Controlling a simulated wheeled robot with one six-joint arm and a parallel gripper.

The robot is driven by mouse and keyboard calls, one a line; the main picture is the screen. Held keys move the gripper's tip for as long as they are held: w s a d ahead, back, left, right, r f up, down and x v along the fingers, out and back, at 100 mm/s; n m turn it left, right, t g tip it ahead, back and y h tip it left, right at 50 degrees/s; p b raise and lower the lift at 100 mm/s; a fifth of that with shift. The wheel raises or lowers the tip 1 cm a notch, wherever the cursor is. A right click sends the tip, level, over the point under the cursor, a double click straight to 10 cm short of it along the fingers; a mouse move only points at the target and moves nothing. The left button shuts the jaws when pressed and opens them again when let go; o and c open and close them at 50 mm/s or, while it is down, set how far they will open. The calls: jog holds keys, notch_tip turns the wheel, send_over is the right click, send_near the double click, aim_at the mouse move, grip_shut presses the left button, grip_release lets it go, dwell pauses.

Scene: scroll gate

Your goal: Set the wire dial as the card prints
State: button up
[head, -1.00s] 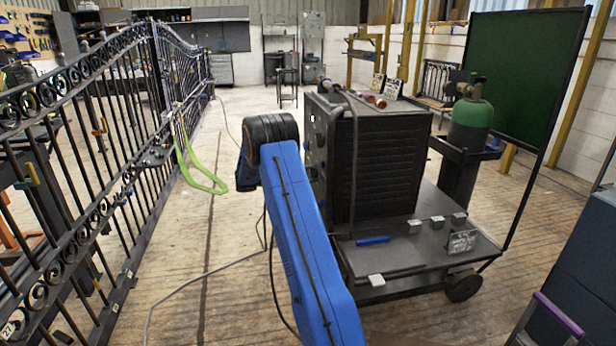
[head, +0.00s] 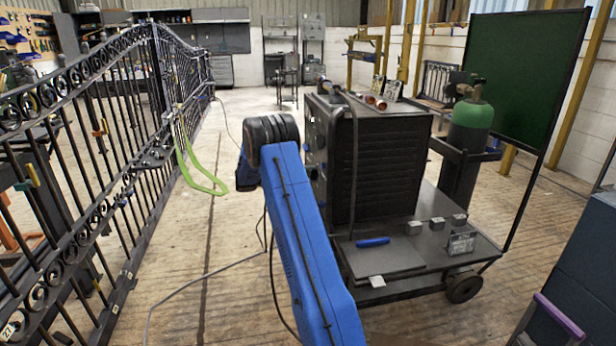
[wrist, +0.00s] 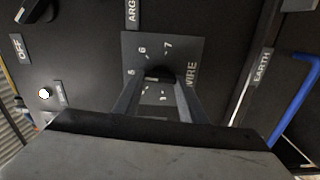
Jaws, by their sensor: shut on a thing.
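The wire dial's dark plate (wrist: 135,50) faces my wrist camera, with white numbers 5, 6 and 7 legible around the knob and a WIRE label (wrist: 191,75) at its right. My gripper (wrist: 159,88) is shut on the dial's dark knob (wrist: 161,73); its fingers cover part of the scale, so I cannot tell which mark the knob points to. In the head view the dial and gripper are hidden behind my arm and the black welding machine (head: 385,165). Small cards (head: 392,90) stand on top of the machine and another card (head: 462,243) on its cart; their print is too small to read.
In the wrist view, a black lever by an OFF label (wrist: 16,47), a white light (wrist: 45,93) and a blue bar by EARTH (wrist: 296,98) flank the dial. A gas bottle (head: 472,125) stands behind the machine.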

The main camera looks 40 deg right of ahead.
jog(key=m, duration=1.8)
jog(key=shift+s+a+r+m, duration=0.15)
jog(key=shift+s+a+m, duration=0.15)
jog(key=shift+m, duration=0.1)
dwell(0.3)
jog(key=o, duration=1.1)
jog(key=shift+c, duration=0.2)
jog(key=v, duration=1.7)
jog(key=shift+w, duration=0.25)
jog(key=shift+a, duration=0.1)
